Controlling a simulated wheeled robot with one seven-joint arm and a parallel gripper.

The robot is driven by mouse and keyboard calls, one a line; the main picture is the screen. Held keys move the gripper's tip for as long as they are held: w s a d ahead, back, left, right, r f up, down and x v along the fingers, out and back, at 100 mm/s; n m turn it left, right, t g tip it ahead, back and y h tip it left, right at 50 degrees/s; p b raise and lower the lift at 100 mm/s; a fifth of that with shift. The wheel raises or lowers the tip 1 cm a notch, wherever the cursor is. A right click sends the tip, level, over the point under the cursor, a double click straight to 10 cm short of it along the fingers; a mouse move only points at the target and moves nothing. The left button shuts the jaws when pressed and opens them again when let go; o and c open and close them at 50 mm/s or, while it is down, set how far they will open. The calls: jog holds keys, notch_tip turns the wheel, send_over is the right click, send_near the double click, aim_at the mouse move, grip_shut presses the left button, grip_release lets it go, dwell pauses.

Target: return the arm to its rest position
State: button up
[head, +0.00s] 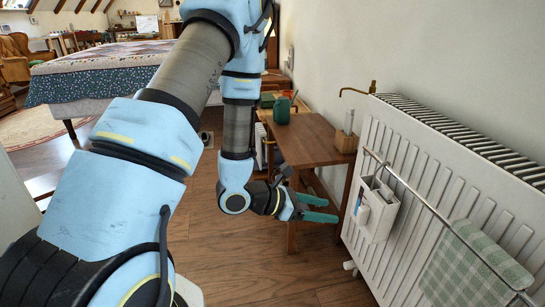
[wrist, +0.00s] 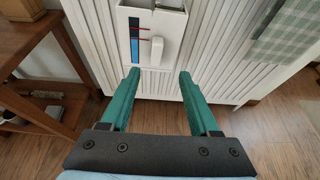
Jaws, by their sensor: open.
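My arm, light blue and grey, reaches across the head view from the lower left, up and over, then down to the wrist. My gripper (head: 336,209) has two green fingers that are apart, with nothing between them. It is in front of the wooden side table's near legs and left of the radiator. In the wrist view my gripper (wrist: 158,75) points toward the radiator (wrist: 220,55), with its fingers open and empty below a white holder (wrist: 155,28).
A wooden side table (head: 312,140) stands by the wall with a green can (head: 281,111) on it. The radiator carries a rail with a white holder (head: 376,210) and a checked towel (head: 470,262). A quilted bed (head: 85,80) is behind at left. Wooden floor (head: 225,245) is clear below.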

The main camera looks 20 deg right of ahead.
jog(key=s+a+r+m+g+y, duration=0.2)
jog(key=s+a+r+m+y, duration=0.1)
jog(key=a+m, duration=0.3)
jog(key=s+a+r+m+g+y, duration=0.2)
jog(key=a+r+m+g+y, duration=0.15)
jog(key=a, duration=0.35)
jog(key=w+a+r+m+t+y, duration=0.2)
jog(key=w+a+m+t+y, duration=0.15)
jog(key=a, duration=0.65)
jog(key=w+a+r+m+t+y, duration=0.25)
jog(key=w+a+m+t, duration=0.2)
jog(key=a, duration=0.45)
notch_tip(320, 180, up, 27)
jog(key=w+a+m+p, duration=0.1)
jog(key=p, duration=2.6)
jog(key=shift+w+y, duration=0.3)
jog(key=shift+y, duration=0.15)
jog(key=shift+f, duration=0.1)
